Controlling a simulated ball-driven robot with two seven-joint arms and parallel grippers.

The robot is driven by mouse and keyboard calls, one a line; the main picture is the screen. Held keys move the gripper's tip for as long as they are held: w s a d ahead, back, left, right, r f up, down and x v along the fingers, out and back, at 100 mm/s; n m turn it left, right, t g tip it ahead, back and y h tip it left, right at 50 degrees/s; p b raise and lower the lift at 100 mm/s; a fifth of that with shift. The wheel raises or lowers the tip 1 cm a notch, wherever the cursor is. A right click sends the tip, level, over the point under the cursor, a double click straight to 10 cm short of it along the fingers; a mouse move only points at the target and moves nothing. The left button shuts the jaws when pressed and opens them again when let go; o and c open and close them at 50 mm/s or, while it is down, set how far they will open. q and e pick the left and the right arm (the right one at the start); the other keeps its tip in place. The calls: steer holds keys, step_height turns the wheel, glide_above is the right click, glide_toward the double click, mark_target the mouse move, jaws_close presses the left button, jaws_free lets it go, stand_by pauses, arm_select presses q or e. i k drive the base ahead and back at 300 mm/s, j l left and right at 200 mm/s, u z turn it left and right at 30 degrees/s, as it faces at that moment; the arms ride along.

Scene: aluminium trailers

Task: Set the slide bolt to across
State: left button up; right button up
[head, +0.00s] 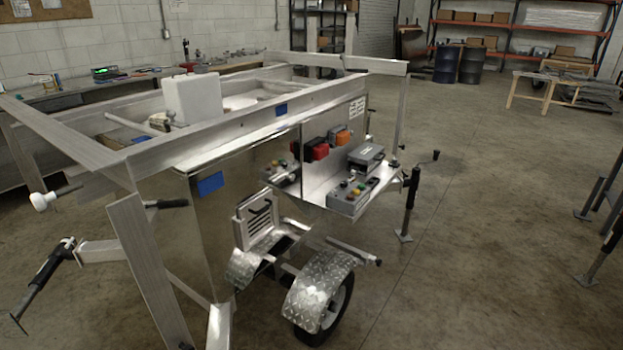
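I cannot pick out a slide bolt for certain in the head view, so I cannot tell how it is set. The aluminium trailer (230,137) fills the left and middle of the view. A small louvred panel (257,218) with a dark handle-like part is low on its side, above the wheel. A short bar (352,250) with a dark end sticks out near the mudguard. Neither of my grippers shows in this view.
A control box (348,198) sits on the trailer's side shelf. A diamond-plate mudguard (318,282) covers the wheel. A jack leg (411,200) with a crank stands at the right corner, and a tilted dark jack (42,280) is at left.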

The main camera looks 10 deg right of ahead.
mark_target(291, 177)
steer(key=i+l, duration=0.15)
steer(key=l, duration=0.25)
steer(key=i+l+u, duration=0.1)
steer(key=l, duration=0.25)
steer(key=i+l, duration=0.2)
steer(key=l, duration=0.2)
steer(key=i+l, duration=0.15)
steer(key=l, duration=0.25)
steer(key=u, duration=0.05)
